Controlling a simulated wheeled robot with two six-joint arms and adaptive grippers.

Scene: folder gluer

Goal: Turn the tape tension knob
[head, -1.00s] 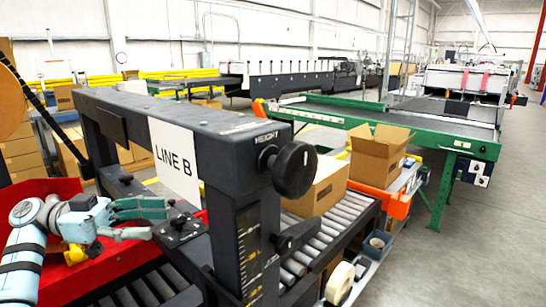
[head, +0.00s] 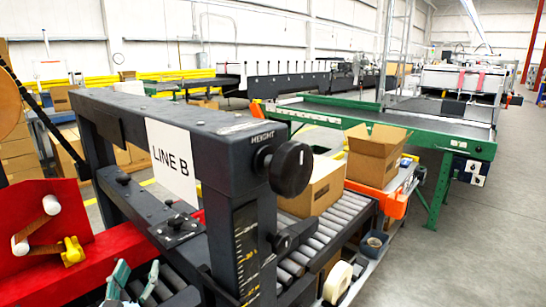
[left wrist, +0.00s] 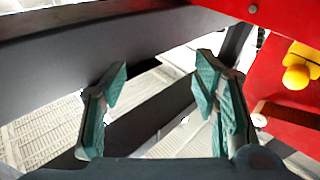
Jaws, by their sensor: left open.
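A yellow knob (head: 72,251) sits low on the red panel (head: 30,215) of the black machine at the left; no label on it can be read. It also shows at the right edge of the left wrist view (left wrist: 298,68). My left gripper (head: 133,281) is at the bottom of the head view, to the right of and below the yellow knob, apart from it. Its teal fingers (left wrist: 160,85) are spread with nothing between them. A black round knob (head: 291,168) marked HEIGHT is on the machine's post. My right gripper is not in view.
The black crossbeam with the LINE B sign (head: 173,158) spans above the conveyor rollers (head: 345,212). White rollers (head: 35,222) stick out of the red panel. Cardboard boxes (head: 376,155) stand farther back. The floor at the right is clear.

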